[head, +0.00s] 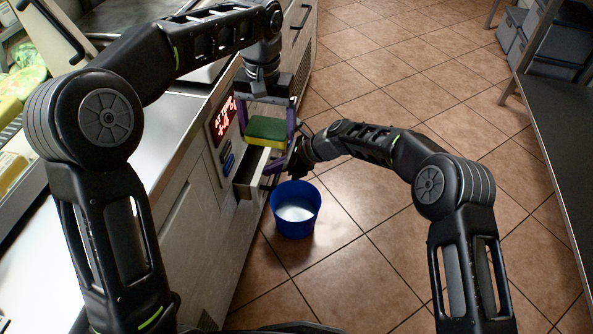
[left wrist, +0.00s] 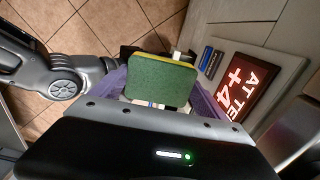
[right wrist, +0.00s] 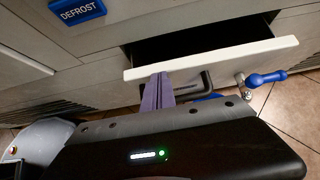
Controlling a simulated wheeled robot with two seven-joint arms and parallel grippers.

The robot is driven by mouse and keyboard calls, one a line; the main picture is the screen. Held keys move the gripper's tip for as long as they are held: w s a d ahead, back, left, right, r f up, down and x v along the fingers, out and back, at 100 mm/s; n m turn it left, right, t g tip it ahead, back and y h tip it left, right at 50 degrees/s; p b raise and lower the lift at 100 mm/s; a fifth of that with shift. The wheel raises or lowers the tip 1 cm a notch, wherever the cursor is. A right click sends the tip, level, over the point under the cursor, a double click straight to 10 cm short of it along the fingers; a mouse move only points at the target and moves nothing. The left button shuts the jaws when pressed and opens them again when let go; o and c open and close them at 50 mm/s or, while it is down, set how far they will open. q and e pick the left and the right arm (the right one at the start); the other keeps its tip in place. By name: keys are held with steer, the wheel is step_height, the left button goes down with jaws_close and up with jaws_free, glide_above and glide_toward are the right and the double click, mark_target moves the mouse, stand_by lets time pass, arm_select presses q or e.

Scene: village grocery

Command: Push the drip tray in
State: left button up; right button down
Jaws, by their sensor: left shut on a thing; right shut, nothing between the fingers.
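The drip tray (head: 249,178) sticks out partway from the cabinet front like a drawer. In the right wrist view its pale front panel (right wrist: 225,56) has a dark handle, with a dark gap behind it. My right gripper (head: 268,178) is shut and empty; its purple fingertips (right wrist: 158,80) are at the front panel beside the handle. I cannot tell whether they touch it. My left gripper (head: 267,122) is shut on a green and yellow sponge (head: 266,131), held above the tray. The sponge also shows in the left wrist view (left wrist: 160,82).
A blue bucket (head: 296,222) with whitish contents stands on the tiled floor below the tray. A blue-handled tap (right wrist: 265,79) sits beside the tray front. A red display (head: 223,119) and a blue DEFROST label (right wrist: 77,11) are on the cabinet.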

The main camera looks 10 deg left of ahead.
steer(key=shift+a+f, duration=0.1)
steer(key=shift+a, duration=0.75)
steer(key=shift+d, duration=0.1)
arm_select(q)
steer(key=shift+r, duration=0.1)
steer(key=shift+s+d+r+p, duration=0.2)
steer(key=shift+d+r+p, duration=0.1)
steer(key=shift+r+p, duration=0.95)
steer(key=shift+p, duration=0.05)
arm_select(e)
steer(key=d+f+v, duration=0.1)
steer(key=v, duration=1.2)
steer(key=shift+d+f, duration=0.25)
steer(key=shift+f, duration=0.2)
